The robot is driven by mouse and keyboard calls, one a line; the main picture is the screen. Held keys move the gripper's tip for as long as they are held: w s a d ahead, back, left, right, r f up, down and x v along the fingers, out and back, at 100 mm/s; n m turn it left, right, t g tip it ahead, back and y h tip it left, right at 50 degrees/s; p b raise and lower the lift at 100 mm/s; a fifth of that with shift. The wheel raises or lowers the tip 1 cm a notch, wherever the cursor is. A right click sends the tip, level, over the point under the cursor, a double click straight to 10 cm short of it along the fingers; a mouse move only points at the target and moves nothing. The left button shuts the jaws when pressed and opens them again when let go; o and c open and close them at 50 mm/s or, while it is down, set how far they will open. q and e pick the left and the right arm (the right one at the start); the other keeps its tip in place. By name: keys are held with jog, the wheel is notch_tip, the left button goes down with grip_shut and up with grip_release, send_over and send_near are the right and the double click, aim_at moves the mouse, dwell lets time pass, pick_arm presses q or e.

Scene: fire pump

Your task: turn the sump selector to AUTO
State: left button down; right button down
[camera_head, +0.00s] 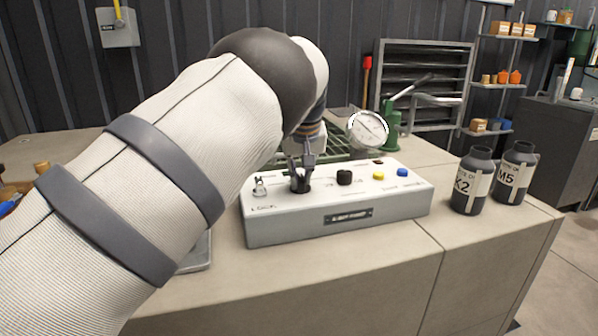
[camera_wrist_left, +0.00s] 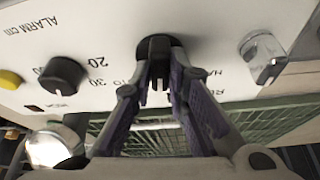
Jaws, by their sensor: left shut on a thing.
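The white control box (camera_head: 330,222) stands on the bench in the head view. My left gripper (camera_head: 301,180) comes down over its panel and is shut on a black selector knob (camera_head: 300,184). In the left wrist view the fingers of my left gripper (camera_wrist_left: 160,75) close around the same black knob (camera_wrist_left: 158,46). Lettering ending in "TO" and starting with "MA" shows on either side of this knob, partly hidden by the fingers. The knob's exact pointing direction cannot be told. My right gripper is not in view.
On the panel are a metal key-like switch (camera_head: 260,187), a second black knob (camera_head: 344,177), a yellow button (camera_head: 378,175) and a blue button (camera_head: 402,172). A round gauge (camera_head: 367,130) stands behind. Two dark bottles, K2 (camera_head: 472,182) and M5 (camera_head: 514,174), stand right of the box.

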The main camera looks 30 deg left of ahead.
pick_arm(q)
jog(key=m, duration=0.1)
jog(key=m+h+p, duration=0.1)
jog(key=shift+a+r+m+t, duration=0.1)
jog(key=shift+r+m+t, duration=0.2)
jog(key=m, duration=0.1)
jog(key=m+h, duration=0.1)
jog(key=shift+f+m+p, duration=0.25)
jog(key=shift+m+p, duration=0.05)
jog(key=shift+m, duration=0.1)
jog(key=shift+a+f+m+h, duration=0.15)
jog(key=shift+m+h, duration=0.35)
jog(key=shift+m, duration=0.6)
jog(key=shift+m+h, duration=0.3)
jog(key=shift+m, duration=0.8)
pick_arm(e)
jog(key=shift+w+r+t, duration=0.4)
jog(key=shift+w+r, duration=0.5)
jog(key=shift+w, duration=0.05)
pick_arm(q)
jog(key=shift+m+b, duration=0.3)
jog(key=c, duration=1.6)
grip_release()
jog(key=shift+o, duration=0.2)
